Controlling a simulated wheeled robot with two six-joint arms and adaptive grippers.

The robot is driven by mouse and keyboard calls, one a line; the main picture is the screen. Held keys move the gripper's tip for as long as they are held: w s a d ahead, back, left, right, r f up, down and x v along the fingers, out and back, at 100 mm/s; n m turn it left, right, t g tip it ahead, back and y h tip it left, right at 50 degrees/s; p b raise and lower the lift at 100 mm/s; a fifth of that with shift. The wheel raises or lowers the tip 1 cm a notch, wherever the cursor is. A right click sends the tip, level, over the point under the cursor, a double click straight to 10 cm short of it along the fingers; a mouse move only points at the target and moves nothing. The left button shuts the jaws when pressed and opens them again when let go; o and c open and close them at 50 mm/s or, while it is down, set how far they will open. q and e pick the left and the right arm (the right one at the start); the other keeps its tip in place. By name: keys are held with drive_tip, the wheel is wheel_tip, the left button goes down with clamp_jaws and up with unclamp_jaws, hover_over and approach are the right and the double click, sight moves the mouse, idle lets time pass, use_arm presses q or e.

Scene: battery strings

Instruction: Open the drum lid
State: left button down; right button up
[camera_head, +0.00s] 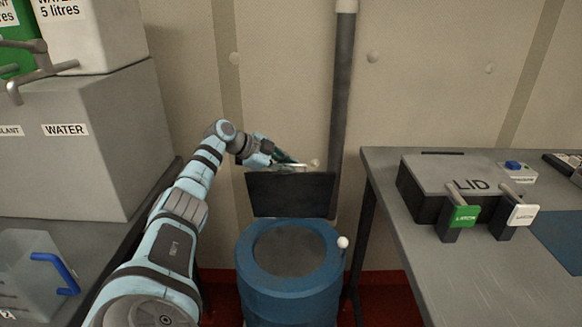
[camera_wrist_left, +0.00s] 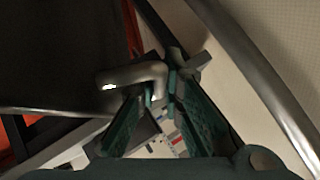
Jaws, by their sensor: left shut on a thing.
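The blue drum (camera_head: 288,285) stands on the floor in the middle, with a round grey top face inside its blue rim. The dark, flat drum lid (camera_head: 290,195) stands upright behind the drum's rim. My left gripper (camera_head: 300,165) is at the lid's top edge, shut on the lid handle. In the left wrist view, the handle is a bent metal bar (camera_wrist_left: 135,78) between the green fingers of my gripper (camera_wrist_left: 163,95). The dark lid surface (camera_wrist_left: 60,60) fills the left of that view. My right gripper is not in view.
A grey pipe (camera_head: 341,110) runs down the wall just right of the lid. A small white knob (camera_head: 342,242) sticks up at the drum's right. The right bench (camera_head: 420,285) holds a box marked LID (camera_head: 440,180). A grey WATER box (camera_head: 90,150) stands at left.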

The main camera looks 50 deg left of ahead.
sight(268, 180)
use_arm(q)
drive_tip(key=c, duration=1.7)
unclamp_jaws()
drive_tip(key=v, duration=0.7)
drive_tip(key=shift+s+a+f, duration=0.1)
drive_tip(key=shift+s, duration=0.05)
drive_tip(key=shift+s+r, duration=0.15)
drive_tip(key=shift+r, duration=0.05)
drive_tip(key=shift+r, duration=0.1)
